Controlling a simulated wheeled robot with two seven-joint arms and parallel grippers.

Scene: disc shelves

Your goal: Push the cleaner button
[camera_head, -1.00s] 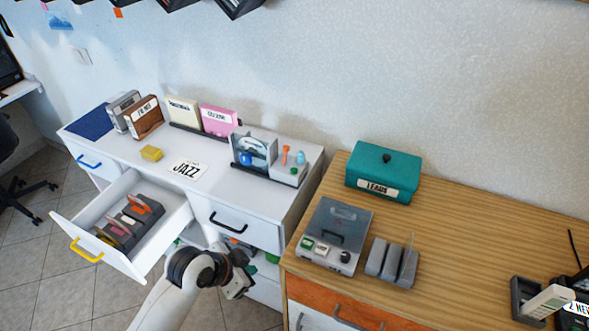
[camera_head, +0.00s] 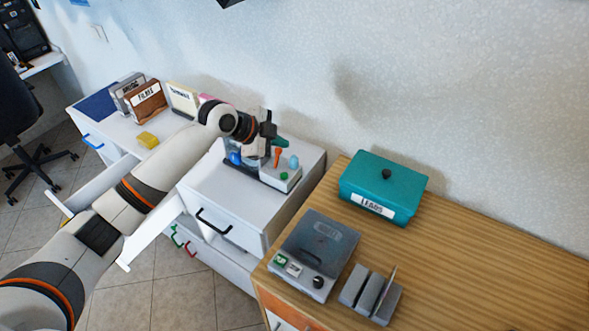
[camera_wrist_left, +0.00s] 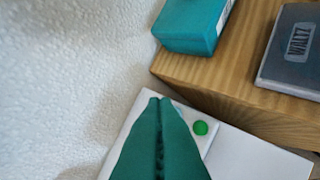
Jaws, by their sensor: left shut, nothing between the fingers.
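The cleaner (camera_head: 292,183) is a pale unit with a grey back part, standing on the white dresser's right side. Its small round green button (camera_head: 284,175) is on the front part, with an orange peg (camera_head: 278,155) and a light-blue knob (camera_head: 294,161) behind it. My left gripper (camera_head: 283,142) is shut and empty, its teal fingers above the cleaner and partly hiding it. In the left wrist view the shut fingers (camera_wrist_left: 159,101) reach over the unit. The green button (camera_wrist_left: 200,128) shows just right of the fingertips, apart from them in the picture. My right gripper is not in view.
The wall is close behind the cleaner. On the wooden cabinet to the right are a teal box (camera_head: 382,190), a grey player (camera_head: 318,250) and a grey disc rack (camera_head: 370,294). Disc cases (camera_head: 147,102) and a yellow block (camera_head: 147,140) stand left. A drawer (camera_head: 100,190) is open below my arm.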

